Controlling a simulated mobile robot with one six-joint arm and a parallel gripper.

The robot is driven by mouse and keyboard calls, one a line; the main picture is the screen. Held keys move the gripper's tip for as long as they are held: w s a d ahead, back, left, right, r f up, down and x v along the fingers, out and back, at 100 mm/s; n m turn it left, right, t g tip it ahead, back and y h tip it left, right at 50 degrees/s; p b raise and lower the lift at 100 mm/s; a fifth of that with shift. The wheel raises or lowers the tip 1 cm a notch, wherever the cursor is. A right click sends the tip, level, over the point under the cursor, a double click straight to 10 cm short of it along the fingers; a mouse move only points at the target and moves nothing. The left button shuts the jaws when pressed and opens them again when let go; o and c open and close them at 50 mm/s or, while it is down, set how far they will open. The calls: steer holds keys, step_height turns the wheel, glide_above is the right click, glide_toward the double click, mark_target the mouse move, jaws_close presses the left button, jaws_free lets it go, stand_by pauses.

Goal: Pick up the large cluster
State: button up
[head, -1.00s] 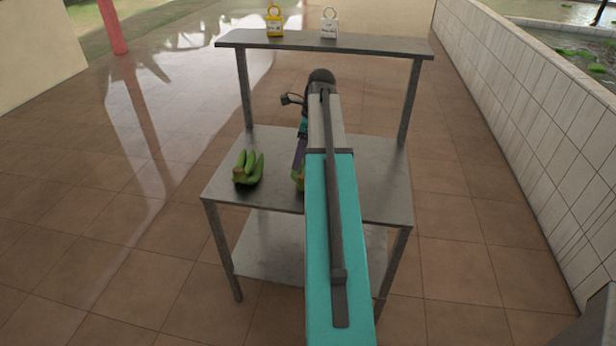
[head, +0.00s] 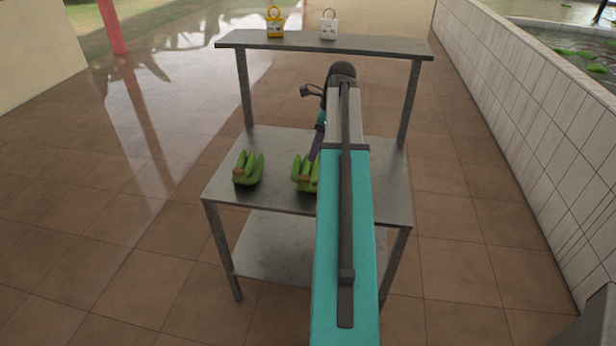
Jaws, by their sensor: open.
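The left cluster (head: 248,169) is in full view. The right cluster (head: 303,174) is partly hidden behind my arm, and its visible part is of similar size, so I cannot tell for sure which is the large one. My gripper (head: 315,146) shows only as a narrow dark purple part beside the arm, just behind the right cluster in the picture. It is open, with nothing seen in it. Its fingertips are not clear, and I cannot tell whether they touch the cluster.
The metal table (head: 237,191) has a lower shelf (head: 280,255) and a raised back shelf (head: 385,47) on posts. A yellow tagged item (head: 275,24) and a white one (head: 328,27) stand on the back shelf. A tiled wall (head: 530,130) runs along the right. The tiled floor is clear.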

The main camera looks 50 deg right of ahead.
steer(key=p, duration=0.1)
glide_above(304, 177)
steer(key=s+d, duration=0.1)
steer(key=s, duration=0.1)
steer(key=shift+w+f, duration=0.1)
steer(key=shift+f, duration=3.15)
steer(key=shift+f, duration=0.1)
steer(key=shift+p+x, duration=1.2)
steer(key=shift+x, duration=1.35)
jaws_close()
